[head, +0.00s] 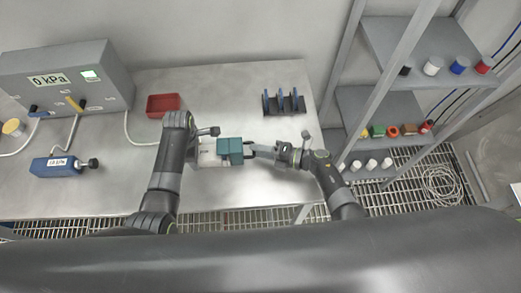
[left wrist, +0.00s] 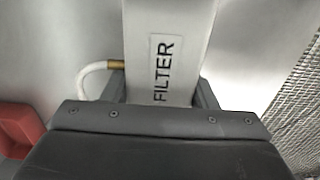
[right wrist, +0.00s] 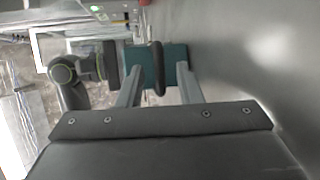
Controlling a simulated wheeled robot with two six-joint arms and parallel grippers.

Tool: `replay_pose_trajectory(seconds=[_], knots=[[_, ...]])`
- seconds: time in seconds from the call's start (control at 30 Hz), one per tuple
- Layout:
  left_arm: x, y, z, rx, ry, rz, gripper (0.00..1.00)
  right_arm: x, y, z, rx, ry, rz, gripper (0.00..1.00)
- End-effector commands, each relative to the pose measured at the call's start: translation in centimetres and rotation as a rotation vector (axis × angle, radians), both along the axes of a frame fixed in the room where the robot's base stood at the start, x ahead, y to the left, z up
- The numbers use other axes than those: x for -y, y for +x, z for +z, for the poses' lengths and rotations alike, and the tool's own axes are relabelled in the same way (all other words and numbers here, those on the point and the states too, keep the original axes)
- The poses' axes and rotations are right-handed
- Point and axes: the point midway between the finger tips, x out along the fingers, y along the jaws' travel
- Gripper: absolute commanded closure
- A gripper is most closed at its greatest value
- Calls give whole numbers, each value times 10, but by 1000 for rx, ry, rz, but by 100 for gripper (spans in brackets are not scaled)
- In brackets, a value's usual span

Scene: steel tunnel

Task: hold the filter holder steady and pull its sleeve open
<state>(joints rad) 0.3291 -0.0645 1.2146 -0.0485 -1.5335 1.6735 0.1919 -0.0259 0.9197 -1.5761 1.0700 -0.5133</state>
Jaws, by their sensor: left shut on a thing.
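The white filter holder (head: 207,157) lies level above the steel bench, and its FILTER label shows in the left wrist view (left wrist: 165,70). My left gripper (left wrist: 162,88) is shut on the holder's white body, one finger at each side. The teal sleeve (head: 231,147) covers the holder's right end. In the right wrist view the sleeve (right wrist: 175,54) carries a dark upright handle (right wrist: 157,67). My right gripper (right wrist: 158,78) is open, with its fingers apart on either side of the handle. In the head view the right gripper (head: 256,151) is just right of the sleeve.
A grey pressure box (head: 65,80) reading 0 kPa stands at the back left. A red tray (head: 163,104), a blue canister (head: 55,167) and a dark rack (head: 284,102) are on the bench. A shelf unit (head: 385,100) stands right. A white hose (left wrist: 90,75) joins the holder.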

Motion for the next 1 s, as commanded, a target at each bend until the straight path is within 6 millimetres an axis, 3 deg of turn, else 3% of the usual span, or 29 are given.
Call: replay_pose_trajectory(seconds=[0.1,0.33,0.67,1.0], knots=[[0,0,0,1,0,0,75,0,0,0,0,0,0,70],[0,0,0,1,0,0,75,0,0,0,-1,0,0,100],[0,0,0,1,0,0,75,2,0,0,-1,0,0,100],[-1,0,0,1,1,0,75,46,0,-1,-1,-3,-1,100]])
